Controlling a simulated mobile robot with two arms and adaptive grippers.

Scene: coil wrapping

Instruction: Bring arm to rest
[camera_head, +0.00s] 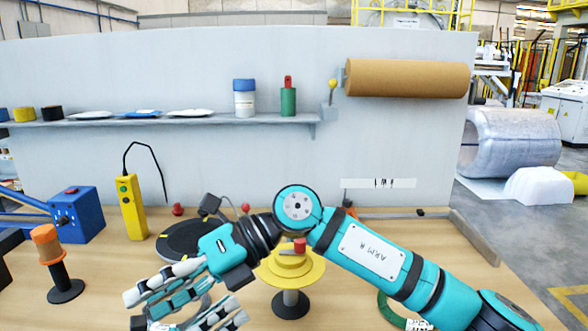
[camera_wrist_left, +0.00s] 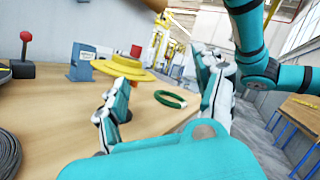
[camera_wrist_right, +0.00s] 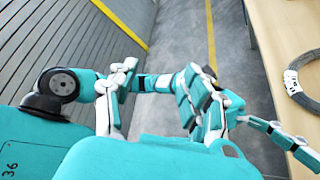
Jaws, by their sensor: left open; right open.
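My right gripper (camera_head: 137,312) shows at the lower left of the head view, at the end of the arm marked R that reaches in from the right. Its fingers are spread and empty, pointing to the lower left over the table. It also shows open in the right wrist view (camera_wrist_right: 160,80), with floor beyond its fingers. I make out no left gripper in the head view. In the left wrist view my left gripper (camera_wrist_left: 166,75) is open and empty, with tabletop and a green ring beyond it.
A yellow disc stand (camera_head: 290,273) is beside the right forearm. A black disc (camera_head: 180,240), yellow pendant (camera_head: 130,205), blue box (camera_head: 76,213) and orange-topped post (camera_head: 47,245) stand on the table. The green ring (camera_wrist_left: 170,99) lies near its edge. A brown roll (camera_head: 405,78) hangs behind.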

